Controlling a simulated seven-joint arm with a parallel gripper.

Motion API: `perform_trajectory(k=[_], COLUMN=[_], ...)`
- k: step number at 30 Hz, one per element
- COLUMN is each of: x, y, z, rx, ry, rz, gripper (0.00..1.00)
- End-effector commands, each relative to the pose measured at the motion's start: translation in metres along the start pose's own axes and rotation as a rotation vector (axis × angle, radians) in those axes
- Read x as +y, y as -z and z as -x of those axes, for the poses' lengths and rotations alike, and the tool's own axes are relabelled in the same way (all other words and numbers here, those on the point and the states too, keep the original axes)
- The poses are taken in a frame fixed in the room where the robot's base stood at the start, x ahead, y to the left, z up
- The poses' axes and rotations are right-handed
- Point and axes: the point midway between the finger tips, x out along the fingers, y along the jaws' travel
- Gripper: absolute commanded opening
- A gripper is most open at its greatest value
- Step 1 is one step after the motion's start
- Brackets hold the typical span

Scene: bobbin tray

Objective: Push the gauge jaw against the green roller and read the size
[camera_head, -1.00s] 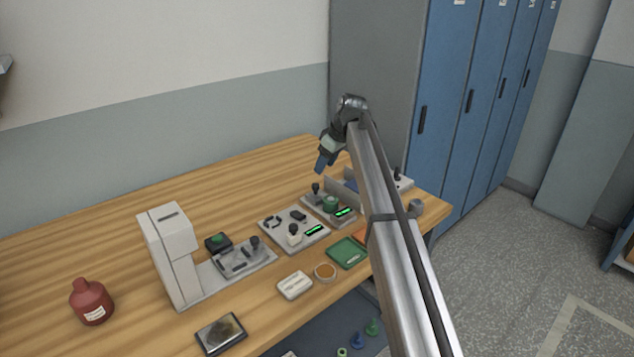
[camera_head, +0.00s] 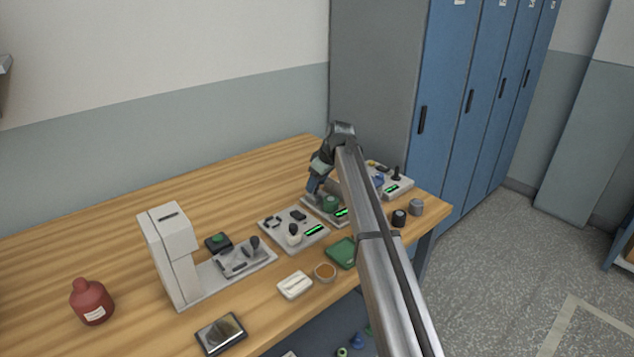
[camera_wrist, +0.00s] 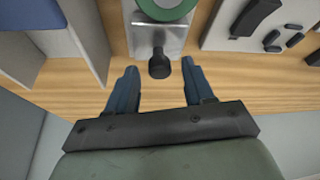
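The green roller (camera_head: 330,202) sits on a grey gauge block with a lit green display (camera_head: 342,212). In the wrist view the roller (camera_wrist: 166,8) is cut off by the top edge, on a metal plate (camera_wrist: 145,40). A black round knob (camera_wrist: 159,69), apparently the gauge jaw's handle, stands at the plate's near end. My gripper (camera_head: 314,190) is low at the gauge's left end. In the wrist view my gripper (camera_wrist: 158,75) is open, its blue fingertips either side of the knob with gaps. The display's digits are too small to read.
A grey panel or bin (camera_wrist: 85,30) stands close left of my fingers in the wrist view. Another gauge board (camera_head: 293,231) is beside it. A device with a black knob (camera_head: 396,173) and a black cylinder (camera_head: 399,218) stand to the right. A green tray (camera_head: 342,252) lies in front.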

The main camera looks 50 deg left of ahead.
Motion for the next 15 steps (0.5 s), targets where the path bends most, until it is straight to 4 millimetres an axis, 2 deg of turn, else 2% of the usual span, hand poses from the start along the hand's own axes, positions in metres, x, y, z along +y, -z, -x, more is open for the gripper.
perform_trajectory(k=[1,12,15], x=[0.0000,0.0000,-0.0007], y=[0.0000,0.0001,-0.0020], z=[0.0001,0.0002,0.0010], rx=[0.000,0.000,0.000], ry=[0.000,0.000,0.000], rz=[0.000,0.000,0.000], gripper=[0.48,0.14,0.14])
